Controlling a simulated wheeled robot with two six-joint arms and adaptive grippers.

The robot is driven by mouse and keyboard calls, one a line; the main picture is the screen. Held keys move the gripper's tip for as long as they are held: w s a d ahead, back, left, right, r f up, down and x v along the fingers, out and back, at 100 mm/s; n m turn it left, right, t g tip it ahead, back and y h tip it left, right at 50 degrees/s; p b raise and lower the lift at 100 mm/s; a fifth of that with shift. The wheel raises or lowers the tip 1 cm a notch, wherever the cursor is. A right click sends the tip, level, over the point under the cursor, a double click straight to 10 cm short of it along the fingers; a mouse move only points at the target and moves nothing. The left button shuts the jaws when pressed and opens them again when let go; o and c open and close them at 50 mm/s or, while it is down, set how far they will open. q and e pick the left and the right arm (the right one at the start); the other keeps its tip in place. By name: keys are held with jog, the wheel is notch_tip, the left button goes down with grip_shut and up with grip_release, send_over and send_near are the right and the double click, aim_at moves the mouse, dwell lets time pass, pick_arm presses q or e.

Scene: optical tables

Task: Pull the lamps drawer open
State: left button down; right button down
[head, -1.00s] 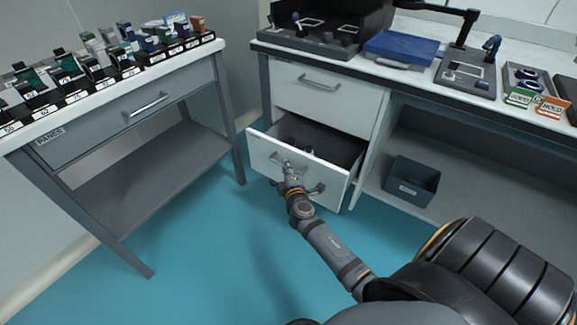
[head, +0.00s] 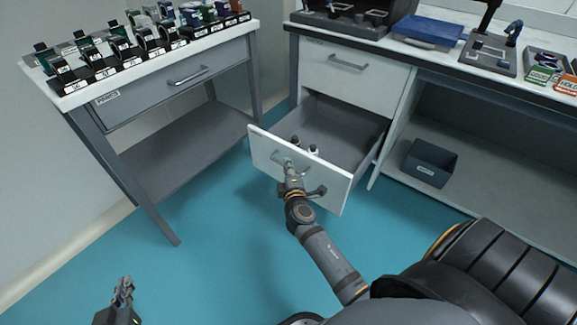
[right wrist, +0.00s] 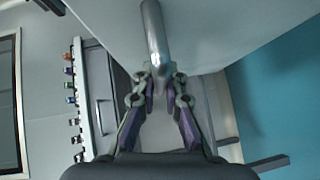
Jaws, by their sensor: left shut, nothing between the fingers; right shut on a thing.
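The lower white drawer (head: 262,145) of the right bench stands well open, its grey inside showing; I see no lamps label on it. A few small dark and white items (head: 314,151) lie inside behind its front. My right gripper (head: 289,168) is at the front panel, shut on the drawer's bar handle (head: 276,157). In the right wrist view the metal handle (right wrist: 153,35) runs down between the fingertips of the right gripper (right wrist: 158,80). My left gripper (head: 124,286) is shut and empty over the floor at the lower left.
The upper bench drawer (head: 350,85) is closed. A dark bin (head: 430,162) sits on the open shelf at right. The left table, with its closed panes drawer (head: 160,98) and several optics on top, stands close by. Blue floor (head: 215,240) is clear between.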

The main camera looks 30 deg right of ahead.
jog(key=c, duration=1.4)
grip_release()
jog(key=v, duration=0.7)
jog(key=shift+s, duration=0.25)
